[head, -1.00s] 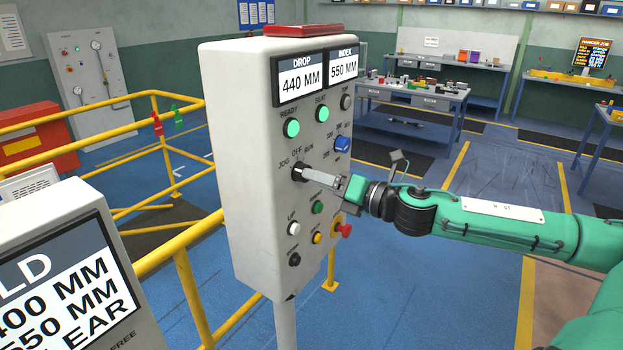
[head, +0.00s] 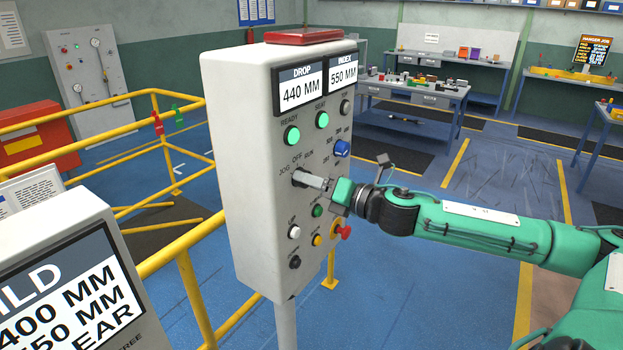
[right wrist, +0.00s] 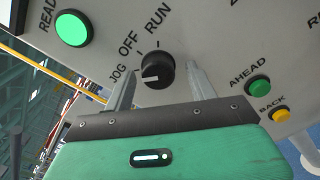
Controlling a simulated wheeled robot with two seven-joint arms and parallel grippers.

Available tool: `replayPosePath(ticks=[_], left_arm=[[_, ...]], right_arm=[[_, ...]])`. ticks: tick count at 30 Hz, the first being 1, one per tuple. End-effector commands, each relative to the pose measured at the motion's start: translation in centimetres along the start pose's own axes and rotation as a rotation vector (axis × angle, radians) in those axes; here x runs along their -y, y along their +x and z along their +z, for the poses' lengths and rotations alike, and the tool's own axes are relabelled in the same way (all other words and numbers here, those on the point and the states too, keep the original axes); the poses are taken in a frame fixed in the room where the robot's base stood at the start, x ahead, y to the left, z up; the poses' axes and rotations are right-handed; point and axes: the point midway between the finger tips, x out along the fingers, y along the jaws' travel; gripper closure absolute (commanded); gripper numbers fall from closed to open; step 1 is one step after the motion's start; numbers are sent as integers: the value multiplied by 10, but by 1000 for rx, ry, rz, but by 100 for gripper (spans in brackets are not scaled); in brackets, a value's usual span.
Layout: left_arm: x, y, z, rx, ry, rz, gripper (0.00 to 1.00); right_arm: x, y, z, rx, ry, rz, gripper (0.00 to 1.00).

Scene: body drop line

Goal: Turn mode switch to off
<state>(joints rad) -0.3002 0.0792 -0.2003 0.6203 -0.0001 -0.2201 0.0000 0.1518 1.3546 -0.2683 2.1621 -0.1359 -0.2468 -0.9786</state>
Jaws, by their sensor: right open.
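The mode switch is a black rotary knob (right wrist: 157,71) on the grey control panel (head: 232,170), below the labels JOG, OFF and RUN. In the right wrist view its white mark points left, toward JOG. In the head view the knob (head: 297,177) is partly hidden by my fingers. My right gripper (right wrist: 163,72) is open, with one finger on each side of the knob. In the head view the right gripper (head: 311,181) reaches the panel face from the right. Whether the fingers touch the knob, I cannot tell. My left gripper is not in view.
Near the knob are a green AHEAD button (right wrist: 259,86), a yellow BACK button (right wrist: 281,114), a blue selector (head: 342,148) and a red emergency button (head: 344,233). Yellow railings (head: 187,250) stand left of the panel. A second display box (head: 50,215) is at the lower left.

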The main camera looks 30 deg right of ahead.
Motion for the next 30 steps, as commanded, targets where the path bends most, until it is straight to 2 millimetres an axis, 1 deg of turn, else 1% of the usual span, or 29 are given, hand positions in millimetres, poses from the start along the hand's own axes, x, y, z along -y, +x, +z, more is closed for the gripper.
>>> replayPosePath(ticks=[6,15,16,17,18,22,23,30], left_arm=[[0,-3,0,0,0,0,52],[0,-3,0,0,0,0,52],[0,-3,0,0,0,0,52],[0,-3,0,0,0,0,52],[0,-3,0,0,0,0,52],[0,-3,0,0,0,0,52],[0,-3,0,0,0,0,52],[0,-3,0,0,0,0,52]], right_arm=[[-2,4,-1,-3,-1,3,43],[-2,4,-1,-3,-1,3,43],[-2,4,-1,-3,-2,3,47],[-2,4,-1,-3,-1,3,53],[-2,4,-1,-3,-1,3,60],[-2,4,-1,-3,-2,3,86],[-2,4,-1,-3,-2,3,87],[-1,4,-1,-3,17,3,87]])
